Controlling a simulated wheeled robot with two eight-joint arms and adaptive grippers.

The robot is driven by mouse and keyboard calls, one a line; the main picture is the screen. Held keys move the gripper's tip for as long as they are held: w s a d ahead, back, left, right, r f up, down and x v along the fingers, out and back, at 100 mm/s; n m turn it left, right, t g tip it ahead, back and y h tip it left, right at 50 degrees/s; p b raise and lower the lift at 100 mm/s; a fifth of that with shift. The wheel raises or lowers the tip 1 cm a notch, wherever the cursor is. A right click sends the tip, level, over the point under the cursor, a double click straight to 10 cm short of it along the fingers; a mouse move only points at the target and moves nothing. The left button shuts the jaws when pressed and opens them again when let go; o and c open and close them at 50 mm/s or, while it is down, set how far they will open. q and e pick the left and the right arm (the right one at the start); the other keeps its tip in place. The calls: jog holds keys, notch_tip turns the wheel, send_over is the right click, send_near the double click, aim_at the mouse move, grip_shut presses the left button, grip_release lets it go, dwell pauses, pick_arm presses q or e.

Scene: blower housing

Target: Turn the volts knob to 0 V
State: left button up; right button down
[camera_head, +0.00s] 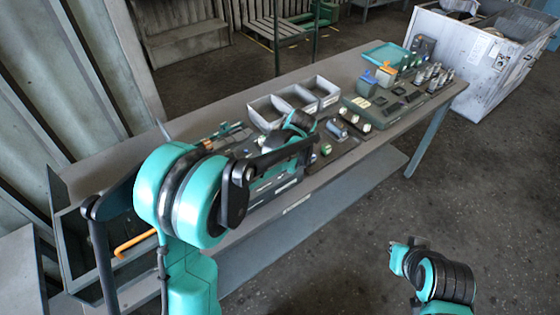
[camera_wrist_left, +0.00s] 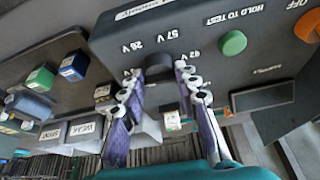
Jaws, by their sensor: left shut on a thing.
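The volts knob (camera_wrist_left: 161,74) is a dark knob on the face of a grey box (camera_wrist_left: 200,25), seen upside down in the left wrist view. Voltage labels, including 57 V and 28 V, are printed around it. My left gripper (camera_wrist_left: 160,92) has its two fingers on either side of the knob and is shut on it. The knob's pointer is hidden or too dark to read. In the head view my left arm covers the knob and most of the box. My right gripper does not show; only part of my right arm is at lower right.
A green button (camera_wrist_left: 233,43) marked HOLD TO TEST and an orange button (camera_wrist_left: 308,25) marked OFF sit beside the knob. Blue and green blocks (camera_wrist_left: 72,66) are nearby. White bins (camera_head: 268,112) and several small parts crowd the bench (camera_head: 225,100).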

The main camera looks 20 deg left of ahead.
pick_arm(q)
jog(key=shift+n+g, duration=0.3)
jog(key=shift+n, duration=0.3)
jog(key=o, duration=1.2)
jog(key=shift+c, duration=0.2)
jog(key=v, duration=1.2)
jog(key=shift+d+f, duration=0.1)
